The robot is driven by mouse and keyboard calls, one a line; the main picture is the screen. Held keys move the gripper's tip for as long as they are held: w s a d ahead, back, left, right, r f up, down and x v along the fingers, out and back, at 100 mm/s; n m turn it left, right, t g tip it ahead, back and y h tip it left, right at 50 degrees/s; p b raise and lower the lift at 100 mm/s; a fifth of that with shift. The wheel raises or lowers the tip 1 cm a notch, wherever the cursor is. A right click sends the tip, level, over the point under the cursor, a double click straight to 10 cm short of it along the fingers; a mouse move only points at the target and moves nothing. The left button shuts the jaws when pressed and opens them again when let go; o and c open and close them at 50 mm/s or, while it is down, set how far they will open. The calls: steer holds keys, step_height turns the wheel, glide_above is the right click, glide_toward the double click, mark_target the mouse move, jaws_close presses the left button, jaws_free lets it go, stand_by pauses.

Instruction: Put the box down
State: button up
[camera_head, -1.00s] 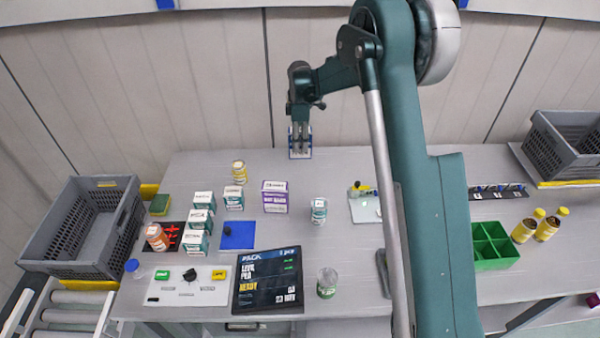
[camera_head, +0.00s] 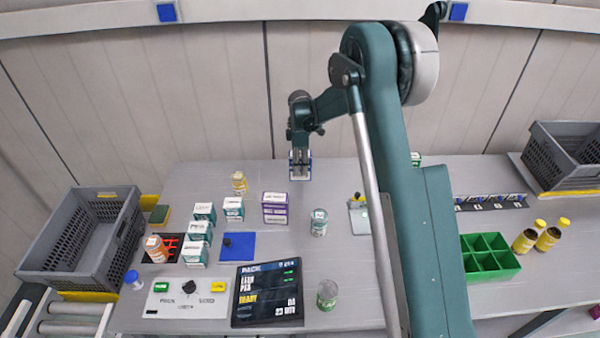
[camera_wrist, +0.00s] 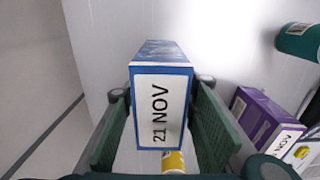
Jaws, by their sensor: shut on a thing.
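My gripper (camera_head: 300,165) is shut on a blue and white box (camera_wrist: 160,100) marked "21 NOV". In the wrist view the box sits between the two green fingers, its white labelled end toward the camera. In the head view the box (camera_head: 300,178) shows small at the fingertips, at the back of the grey table (camera_head: 340,180). I cannot tell whether its underside touches the table.
A purple and white box (camera_head: 275,208) stands in front, with a yellow-labelled jar (camera_head: 239,182) to its left. White-teal boxes (camera_head: 204,213), a blue mat (camera_head: 238,246) and a screen (camera_head: 268,293) lie nearer.

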steer(key=shift+f, duration=1.85)
steer(key=shift+f, duration=0.1)
steer(key=o, duration=1)
steer(key=shift+o, duration=0.2)
step_height(320, 180, up, 12)
steer(key=shift+r, duration=0.15)
steer(key=shift+r, duration=0.1)
